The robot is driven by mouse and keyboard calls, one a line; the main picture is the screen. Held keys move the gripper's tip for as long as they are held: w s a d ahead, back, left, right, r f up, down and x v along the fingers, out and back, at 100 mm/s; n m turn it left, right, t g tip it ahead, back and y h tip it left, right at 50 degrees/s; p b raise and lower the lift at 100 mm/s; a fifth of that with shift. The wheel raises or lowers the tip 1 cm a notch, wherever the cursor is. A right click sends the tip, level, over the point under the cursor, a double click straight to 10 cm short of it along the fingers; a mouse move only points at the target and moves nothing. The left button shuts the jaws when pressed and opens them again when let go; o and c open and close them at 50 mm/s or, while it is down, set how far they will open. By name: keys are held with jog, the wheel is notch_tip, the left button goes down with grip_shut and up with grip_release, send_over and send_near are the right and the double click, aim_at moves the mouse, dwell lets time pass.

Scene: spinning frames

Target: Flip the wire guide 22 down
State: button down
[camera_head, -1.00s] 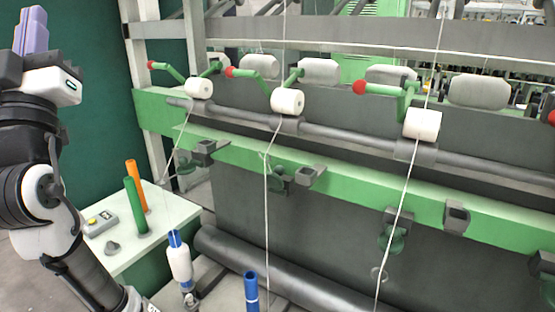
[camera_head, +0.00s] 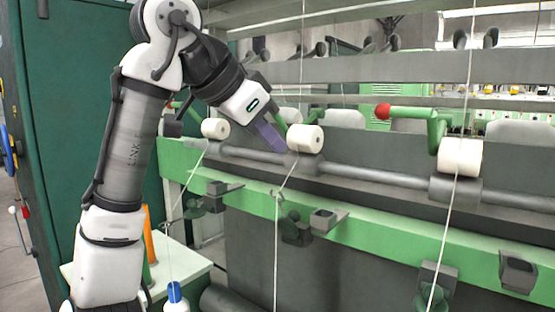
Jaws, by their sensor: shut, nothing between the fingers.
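My gripper (camera_head: 272,136) has purple fingers, shut and empty. It points down and right, just left of the middle white roller (camera_head: 305,138); whether it touches anything there I cannot tell. A thin white thread runs down from this roller past a small hook-like guide (camera_head: 278,196). Dark grey brackets (camera_head: 215,196) and (camera_head: 325,220) sit along the green beam (camera_head: 370,225). I see no number, so which part is wire guide 22 I cannot tell.
A right white roller (camera_head: 460,156) has a green lever with a red knob (camera_head: 382,111). A grey bar (camera_head: 365,178) runs below the rollers. A white table (camera_head: 190,268) stands lower left.

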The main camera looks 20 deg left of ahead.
jog(key=x, duration=0.8)
jog(key=shift+w+d+f, duration=0.15)
jog(key=shift+w+f, duration=0.1)
jog(key=shift+f, duration=0.05)
jog(key=s+a+f, duration=0.1)
jog(key=s+a+p, duration=0.1)
jog(key=shift+s+a+f, duration=0.2)
jog(key=shift+a+f, duration=0.1)
jog(key=shift+f, duration=0.1)
jog(key=shift+f, duration=0.15)
